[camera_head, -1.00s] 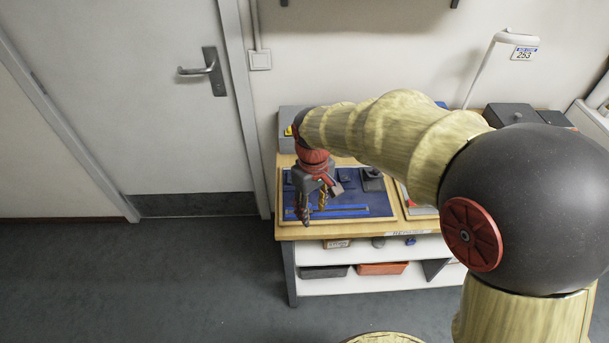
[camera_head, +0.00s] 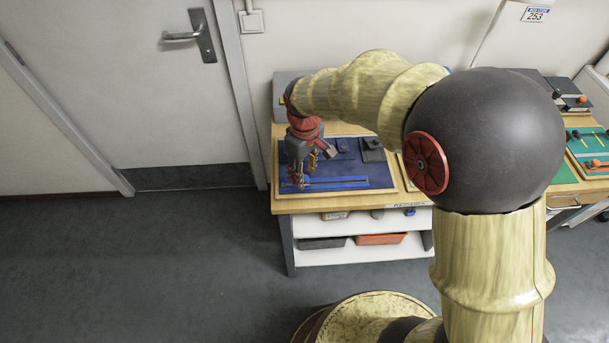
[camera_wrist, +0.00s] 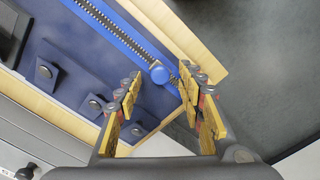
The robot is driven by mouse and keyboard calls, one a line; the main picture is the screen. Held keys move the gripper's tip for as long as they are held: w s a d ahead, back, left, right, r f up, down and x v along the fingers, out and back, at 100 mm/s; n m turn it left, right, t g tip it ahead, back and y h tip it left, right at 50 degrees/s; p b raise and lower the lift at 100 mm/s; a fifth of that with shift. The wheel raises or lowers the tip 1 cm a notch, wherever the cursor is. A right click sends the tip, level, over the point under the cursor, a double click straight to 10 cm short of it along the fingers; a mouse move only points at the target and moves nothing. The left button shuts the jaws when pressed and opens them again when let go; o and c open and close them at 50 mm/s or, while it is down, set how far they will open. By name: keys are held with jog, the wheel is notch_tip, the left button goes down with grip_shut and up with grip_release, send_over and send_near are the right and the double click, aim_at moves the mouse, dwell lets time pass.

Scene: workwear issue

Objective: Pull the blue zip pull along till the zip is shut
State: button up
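The zip is a blue strip (camera_head: 345,182) along the front of a dark blue mat (camera_head: 380,176) on the workbench. The pull is near the strip's left end as seen from the head. My gripper (camera_wrist: 160,77) is open, with one yellow-padded finger on each side of the pull in the picture; I cannot tell whether either touches it. In the head view my gripper (camera_head: 298,184) is low over the strip's left end and hides the pull.
Snap-fastened flaps (camera_wrist: 47,72) lie on the mat behind the zip. The wooden bench edge (camera_head: 330,204) is close in front. Shelf bins (camera_head: 380,239) sit below. Green boards (camera_head: 590,147) are on the right. The floor at front left is clear.

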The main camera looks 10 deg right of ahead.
jog(key=shift+f, duration=0.5)
grip_shut()
dwell(0.7)
